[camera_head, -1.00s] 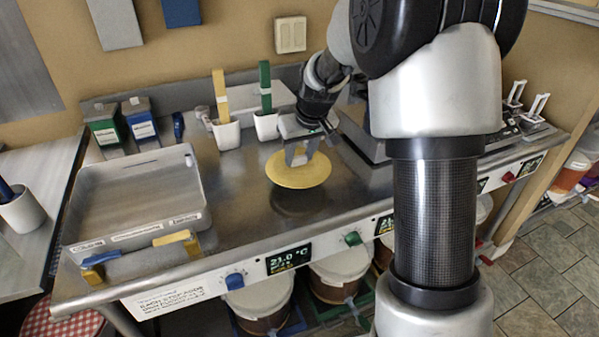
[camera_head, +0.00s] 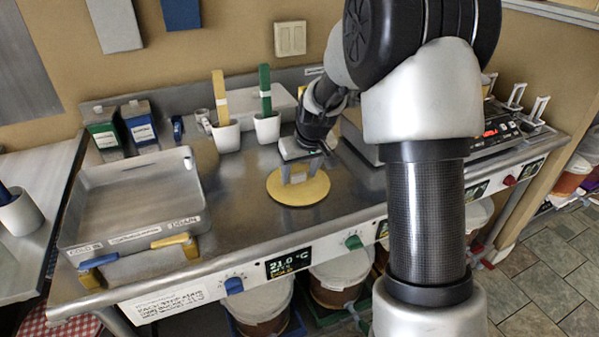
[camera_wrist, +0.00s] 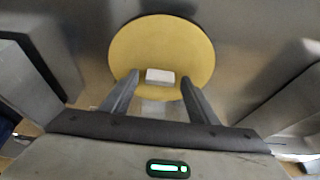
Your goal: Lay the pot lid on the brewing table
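The pot lid is a round yellow disc (camera_head: 287,193) with a small pale block-shaped handle. It lies flat on the steel top of the brewing table (camera_head: 240,200), in the clear middle part. My gripper (camera_head: 299,174) is over the lid, pointing down. In the wrist view, the lid (camera_wrist: 185,45) is ahead of the gripper, and the pale handle (camera_wrist: 160,76) sits between the two fingers (camera_wrist: 160,82). A gap shows on each side of the handle, so the gripper is open and not clasping it.
A steel tray (camera_head: 75,225) with yellow and blue clips stands at the left. White cups with a yellow (camera_head: 226,138) and a green handle (camera_head: 266,128) stand behind the lid. A box-like device (camera_head: 365,138) is to the right. Bare tabletop lies in front.

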